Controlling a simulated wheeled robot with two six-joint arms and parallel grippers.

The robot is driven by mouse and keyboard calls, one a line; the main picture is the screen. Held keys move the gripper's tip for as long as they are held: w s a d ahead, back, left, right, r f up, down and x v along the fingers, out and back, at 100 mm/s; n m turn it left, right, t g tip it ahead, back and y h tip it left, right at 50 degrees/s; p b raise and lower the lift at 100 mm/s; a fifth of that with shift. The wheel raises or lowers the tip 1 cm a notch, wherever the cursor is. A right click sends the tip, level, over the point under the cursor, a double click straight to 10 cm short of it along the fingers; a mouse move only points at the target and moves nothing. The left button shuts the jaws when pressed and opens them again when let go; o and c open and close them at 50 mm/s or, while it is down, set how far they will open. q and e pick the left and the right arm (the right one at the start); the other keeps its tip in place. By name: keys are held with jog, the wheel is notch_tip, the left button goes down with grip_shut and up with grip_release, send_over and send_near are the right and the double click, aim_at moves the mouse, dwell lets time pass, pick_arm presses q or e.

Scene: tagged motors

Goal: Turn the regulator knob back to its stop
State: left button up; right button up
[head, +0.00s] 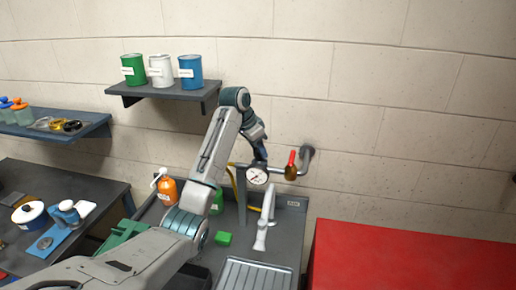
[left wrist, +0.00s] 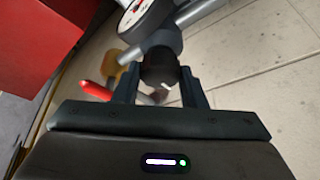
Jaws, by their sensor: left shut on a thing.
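The regulator's black knob (left wrist: 160,68) sits between the two fingers of my left gripper (left wrist: 160,86) in the left wrist view, and the gripper is shut on it. A pale mark shows on the knob's lower right side. The round white pressure gauge (left wrist: 138,16) is just above the knob; it also shows in the head view (head: 257,175), directly below my left gripper (head: 260,152). In the head view the knob is hidden by the gripper and cannot be made out. My right gripper is in neither view.
A red-handled brass valve (head: 291,168) on a grey wall pipe (head: 306,158) is close right of the gauge. A shelf (head: 170,92) with several cans is above left. A red cabinet (head: 400,258) stands right.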

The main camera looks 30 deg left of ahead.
pick_arm(q)
jog(key=n, duration=0.2)
jog(key=n+y, duration=0.1)
jog(key=n, duration=0.1)
jog(key=shift+d+n+t+y, duration=0.2)
jog(key=shift+n+t+y, duration=0.1)
jog(key=n+y, duration=0.1)
jog(key=n, duration=0.3)
jog(key=shift+d+n+y, duration=0.1)
jog(key=shift+n+y, duration=0.2)
jog(key=shift+y, duration=0.1)
jog(key=n, duration=0.2)
jog(key=n+g+y, duration=0.1)
jog(key=n, duration=0.1)
jog(key=shift+d+n+y, duration=0.1)
jog(key=shift+n+y, duration=0.2)
jog(key=n, duration=0.2)
jog(key=n+g+y, duration=0.1)
jog(key=n, duration=0.1)
jog(key=shift+w+n+g, duration=0.15)
jog(key=shift+n+g, duration=0.15)
jog(key=shift+n, duration=0.4)
jog(key=o, duration=1)
